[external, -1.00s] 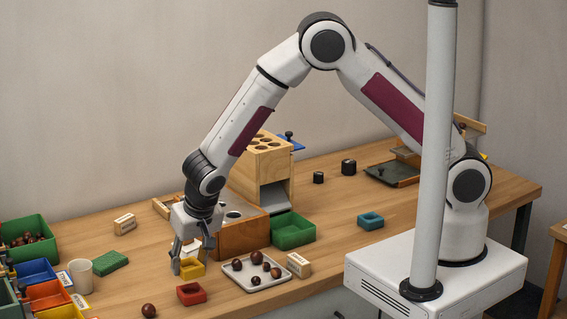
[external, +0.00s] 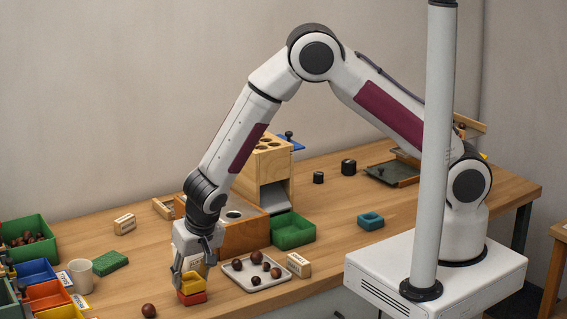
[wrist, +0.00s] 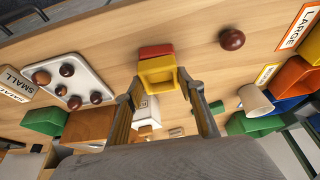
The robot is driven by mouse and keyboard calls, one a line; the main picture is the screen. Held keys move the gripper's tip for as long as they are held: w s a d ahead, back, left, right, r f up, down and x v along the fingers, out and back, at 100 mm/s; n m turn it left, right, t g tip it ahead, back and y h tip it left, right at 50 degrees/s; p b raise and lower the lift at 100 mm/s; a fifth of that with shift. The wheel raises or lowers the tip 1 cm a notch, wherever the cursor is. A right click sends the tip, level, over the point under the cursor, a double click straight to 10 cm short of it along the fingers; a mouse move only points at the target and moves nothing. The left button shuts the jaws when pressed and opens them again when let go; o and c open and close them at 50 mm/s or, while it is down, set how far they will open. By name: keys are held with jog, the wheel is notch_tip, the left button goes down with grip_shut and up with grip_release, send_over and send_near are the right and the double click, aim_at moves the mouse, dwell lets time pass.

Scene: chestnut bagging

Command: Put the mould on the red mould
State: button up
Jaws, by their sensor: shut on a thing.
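The yellow mould (external: 192,285) is a small square block with a hollow, held in my gripper (external: 191,272). In the external view it is directly above the red mould (external: 193,298), which is on the table near the front edge. No clear gap shows between them, but I cannot tell whether they touch. In the wrist view the yellow mould (wrist: 157,74) is between the fingertips of my gripper (wrist: 158,82), and it hides most of the red mould (wrist: 156,50), whose edge shows behind it. My fingers are closed on the yellow mould's sides.
A white tray (external: 236,279) with several chestnuts and a labelled block (external: 299,265) are just to the right. A loose chestnut (external: 149,310) lies to the front left. A teal mould (external: 370,221) stands farther right. A wooden box (external: 238,237) is behind my gripper.

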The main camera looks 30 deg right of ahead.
jog(key=shift+f, duration=0.1)
jog(key=o, duration=1.1)
jog(key=shift+v, duration=6.15)
